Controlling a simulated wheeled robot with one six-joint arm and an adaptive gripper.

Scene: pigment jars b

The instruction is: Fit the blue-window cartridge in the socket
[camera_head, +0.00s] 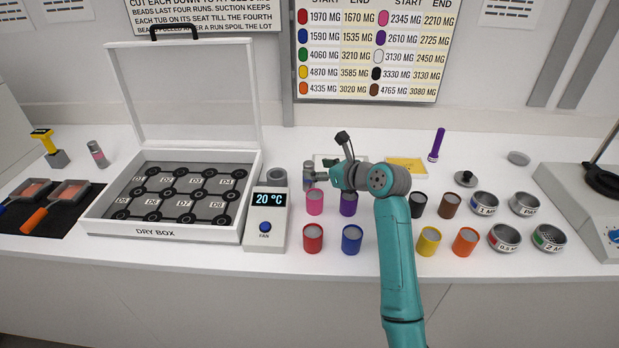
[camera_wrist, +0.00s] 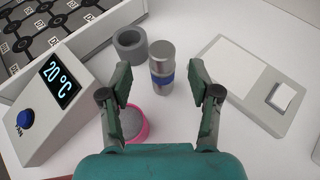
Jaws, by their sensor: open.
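The blue-window cartridge (camera_wrist: 162,63) is a silver cylinder with a blue band, standing upright on the counter. In the head view the cartridge (camera_head: 308,172) is just left of my gripper (camera_head: 320,177). In the wrist view my gripper (camera_wrist: 160,84) is open and empty. Its fingers point towards the cartridge, which shows in the gap between them; I cannot tell how far ahead it is. The socket (camera_wrist: 130,50) is a grey, hollow ring just left of the cartridge, apart from it. The socket (camera_head: 277,176) also shows behind the temperature unit and looks empty.
The temperature unit (camera_head: 266,217) and the dry box (camera_head: 160,233) stand left of the socket. A pink jar (camera_wrist: 134,122) is below the left finger. Another cartridge (camera_head: 97,153) with a reddish window stands far left.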

